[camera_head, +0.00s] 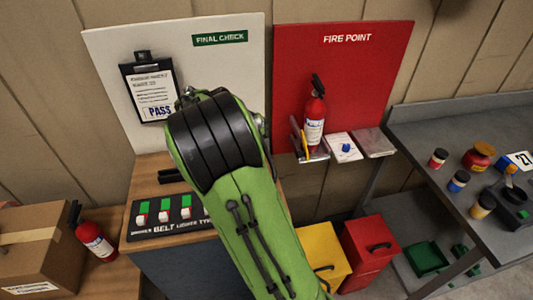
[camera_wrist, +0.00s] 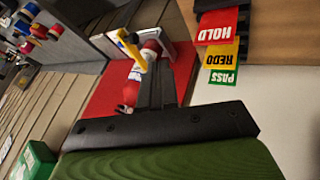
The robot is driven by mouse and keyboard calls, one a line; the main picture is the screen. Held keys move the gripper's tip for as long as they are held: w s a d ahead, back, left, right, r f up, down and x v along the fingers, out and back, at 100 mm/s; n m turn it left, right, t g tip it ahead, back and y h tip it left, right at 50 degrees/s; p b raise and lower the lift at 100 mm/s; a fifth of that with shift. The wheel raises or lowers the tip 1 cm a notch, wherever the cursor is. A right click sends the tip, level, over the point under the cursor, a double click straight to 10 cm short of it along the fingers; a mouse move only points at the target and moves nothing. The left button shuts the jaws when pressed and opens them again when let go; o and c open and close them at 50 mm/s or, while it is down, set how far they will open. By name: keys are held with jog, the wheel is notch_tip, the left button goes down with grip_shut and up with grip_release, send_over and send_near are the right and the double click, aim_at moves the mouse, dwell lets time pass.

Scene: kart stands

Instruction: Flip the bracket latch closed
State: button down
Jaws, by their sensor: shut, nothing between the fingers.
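The small red fire extinguisher (camera_head: 314,118) stands upright in its bracket (camera_head: 311,154) on the red fire point board. In the wrist view the yellow latch (camera_wrist: 131,50) shows beside the extinguisher (camera_wrist: 135,85) and the grey bracket (camera_wrist: 168,38). My gripper (camera_wrist: 157,68) is shut and empty, its dark fingers pointing towards the bracket and overlapping part of the extinguisher. I cannot tell whether they touch. In the head view my arm hides the gripper.
A white pad with a blue-topped item (camera_head: 345,148) sits right of the bracket. HOLD, REDO and PASS cards (camera_wrist: 222,50) hang near my gripper in the wrist view. A switch panel (camera_head: 172,215) lies on the wooden cabinet. A second extinguisher (camera_head: 95,238) stands at left.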

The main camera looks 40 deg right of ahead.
jog(key=shift+s, duration=0.1)
jog(key=s+d+f+b, duration=0.1)
jog(key=s+d+f, duration=0.1)
jog(key=d+f, duration=0.6)
jog(key=shift+d+f, duration=0.15)
jog(key=shift+d, duration=0.45)
jog(key=shift+s, duration=0.25)
